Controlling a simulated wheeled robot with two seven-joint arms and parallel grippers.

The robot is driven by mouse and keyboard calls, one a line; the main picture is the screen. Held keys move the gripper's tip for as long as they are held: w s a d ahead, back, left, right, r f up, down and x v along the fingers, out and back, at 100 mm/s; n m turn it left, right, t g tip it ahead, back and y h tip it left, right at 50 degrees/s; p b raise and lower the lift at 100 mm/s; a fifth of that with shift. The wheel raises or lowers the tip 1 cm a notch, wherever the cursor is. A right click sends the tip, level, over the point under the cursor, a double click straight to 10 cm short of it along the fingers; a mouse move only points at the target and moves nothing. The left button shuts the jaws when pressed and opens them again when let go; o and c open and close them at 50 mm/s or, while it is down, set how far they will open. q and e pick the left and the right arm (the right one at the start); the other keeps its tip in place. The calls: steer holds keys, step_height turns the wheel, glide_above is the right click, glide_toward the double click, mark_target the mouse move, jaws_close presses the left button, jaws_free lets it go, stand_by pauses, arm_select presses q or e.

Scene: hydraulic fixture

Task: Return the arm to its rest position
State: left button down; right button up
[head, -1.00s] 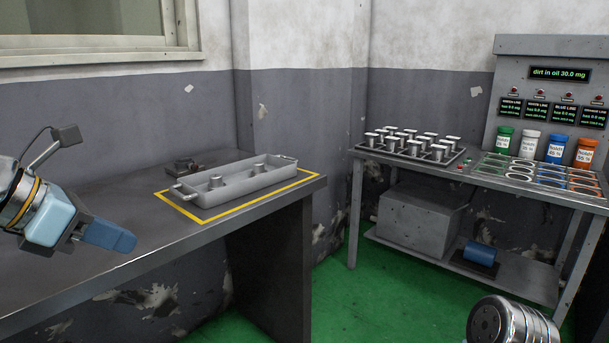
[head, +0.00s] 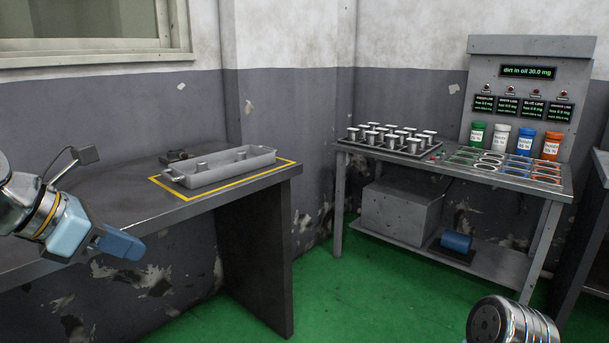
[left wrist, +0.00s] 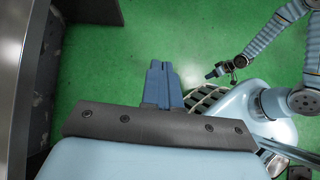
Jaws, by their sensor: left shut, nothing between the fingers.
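My left gripper (head: 122,244) is at the left of the head view, in front of the dark table's front edge. Its blue fingers are shut with nothing between them. In the left wrist view the shut fingers (left wrist: 161,84) point over bare green floor. My right arm shows in part at the bottom right of the head view, where its gripper is out of frame. In the left wrist view a small dark gripper (left wrist: 229,68) ends the other arm; its fingers are too small to judge.
A dark table (head: 283,184) bears a grey tray (head: 222,173) inside a yellow outline. A metal bench (head: 500,178) at the right holds a rack of pistons (head: 392,146), coloured bottles (head: 525,141) and a display panel (head: 528,72). Green floor (head: 350,290) between them is clear.

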arm_select(q)
steer(key=w+f+m+g, duration=0.1)
steer(key=w+f+m, duration=0.5)
steer(key=f, duration=1)
steer(key=w+d+f+m+g, duration=0.1)
steer(key=w+d+f+m, duration=0.1)
steer(key=f, duration=0.7)
steer(key=w+d+f+m+g, duration=0.1)
steer(key=d+f+m, duration=0.1)
steer(key=f, duration=0.7)
steer(key=s+d+f+m+g, duration=0.1)
steer(key=s+d+f+m, duration=0.3)
steer(key=f, duration=0.4)
steer(key=s+d+f+m+g+y, duration=0.1)
steer(key=s+d+f+m, duration=0.2)
steer(key=s+f+m, duration=0.3)
steer(key=s+d+f+m+g, duration=0.1)
steer(key=s+d+f+m, duration=0.3)
steer(key=s+f, duration=0.5)
step_height(320, 180, down, 3)
steer(key=shift+s+d+r+m+y, duration=0.1)
steer(key=shift+s+d+m+y, duration=0.25)
steer(key=shift+m, duration=0.35)
